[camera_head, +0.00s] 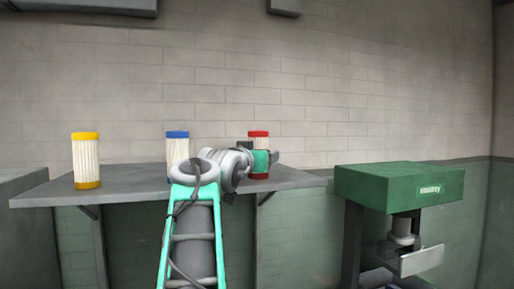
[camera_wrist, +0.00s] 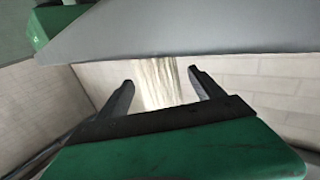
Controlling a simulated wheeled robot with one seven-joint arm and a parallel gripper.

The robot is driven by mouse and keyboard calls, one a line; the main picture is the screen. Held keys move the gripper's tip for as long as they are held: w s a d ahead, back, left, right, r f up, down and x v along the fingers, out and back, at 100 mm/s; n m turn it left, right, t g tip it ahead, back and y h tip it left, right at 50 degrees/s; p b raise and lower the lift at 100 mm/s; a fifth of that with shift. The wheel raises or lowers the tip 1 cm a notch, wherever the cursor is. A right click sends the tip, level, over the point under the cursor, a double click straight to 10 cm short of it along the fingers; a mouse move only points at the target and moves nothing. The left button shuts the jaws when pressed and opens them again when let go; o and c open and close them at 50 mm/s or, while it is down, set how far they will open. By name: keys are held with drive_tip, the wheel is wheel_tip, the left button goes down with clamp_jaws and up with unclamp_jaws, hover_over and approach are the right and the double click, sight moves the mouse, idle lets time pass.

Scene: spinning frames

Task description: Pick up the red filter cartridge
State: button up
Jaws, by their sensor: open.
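The red filter cartridge (camera_head: 258,134) stands upright on the grey shelf (camera_head: 130,184), with a red cap and red base. My arm covers part of its body in the head view. My gripper (camera_head: 273,157) is at the cartridge's mid-height in that view. In the wrist view, my gripper (camera_wrist: 164,90) has its two dark fingers spread wide. A cream pleated cartridge body (camera_wrist: 158,78) shows between and beyond the fingers, with gaps on both sides. No red part of it shows there, and contact is not visible.
A yellow-capped cartridge (camera_head: 86,161) stands at the shelf's left and a blue-capped one (camera_head: 177,143) in the middle, partly behind my arm. A brick wall (camera_head: 380,110) is behind the shelf. A green machine (camera_head: 400,186) stands at the right.

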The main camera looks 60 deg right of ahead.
drive_tip(key=shift+d, duration=0.3)
drive_tip(key=shift+a, duration=0.15)
drive_tip(key=c, duration=1.5)
drive_tip(key=shift+c, duration=0.6)
drive_tip(key=shift+r, duration=0.1)
